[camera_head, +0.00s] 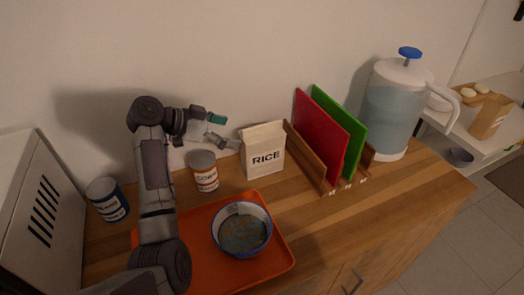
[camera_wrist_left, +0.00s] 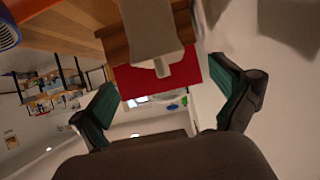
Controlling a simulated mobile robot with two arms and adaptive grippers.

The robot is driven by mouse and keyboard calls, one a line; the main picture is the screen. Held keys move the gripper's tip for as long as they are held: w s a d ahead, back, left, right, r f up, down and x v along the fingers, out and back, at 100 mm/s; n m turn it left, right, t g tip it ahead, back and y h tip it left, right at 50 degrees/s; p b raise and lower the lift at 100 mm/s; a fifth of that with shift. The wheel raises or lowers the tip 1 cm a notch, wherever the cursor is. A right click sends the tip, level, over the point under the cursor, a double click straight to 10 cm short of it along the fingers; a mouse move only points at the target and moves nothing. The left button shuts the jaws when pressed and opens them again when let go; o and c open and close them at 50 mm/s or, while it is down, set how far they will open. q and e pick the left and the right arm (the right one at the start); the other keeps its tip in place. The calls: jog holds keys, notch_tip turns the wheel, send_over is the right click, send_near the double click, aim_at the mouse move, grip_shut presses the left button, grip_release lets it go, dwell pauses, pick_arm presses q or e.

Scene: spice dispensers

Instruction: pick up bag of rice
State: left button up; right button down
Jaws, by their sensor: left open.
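The bag of rice (camera_head: 264,150) is a cream box-like bag marked RICE, standing upright on the wooden counter against the wall, between a can and the board rack. My left gripper (camera_head: 226,132) is open just to the left of the bag, near its top height, with no visible contact. In the left wrist view the two teal fingers (camera_wrist_left: 162,76) are spread apart. A pale beige shape (camera_wrist_left: 150,30), seemingly the bag, shows ahead between them, towards the top of the picture. My right gripper is not in view.
A can (camera_head: 204,172) stands below my left gripper, and a blue can (camera_head: 108,201) farther left. A bowl (camera_head: 241,234) sits on an orange tray (camera_head: 274,267) in front. Right of the bag stand red (camera_head: 320,135) and green (camera_head: 346,126) boards, then a water pitcher (camera_head: 393,105).

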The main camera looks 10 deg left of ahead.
aim_at(241, 134)
pick_arm(q)
jog(key=x, duration=0.3)
jog(key=p+x, duration=0.1)
jog(key=x, duration=0.4)
jog(key=shift+w+d, duration=0.1)
jog(key=shift+d, duration=0.15)
jog(key=c, duration=1.8)
jog(key=shift+r, duration=0.15)
jog(key=shift+c, duration=0.3)
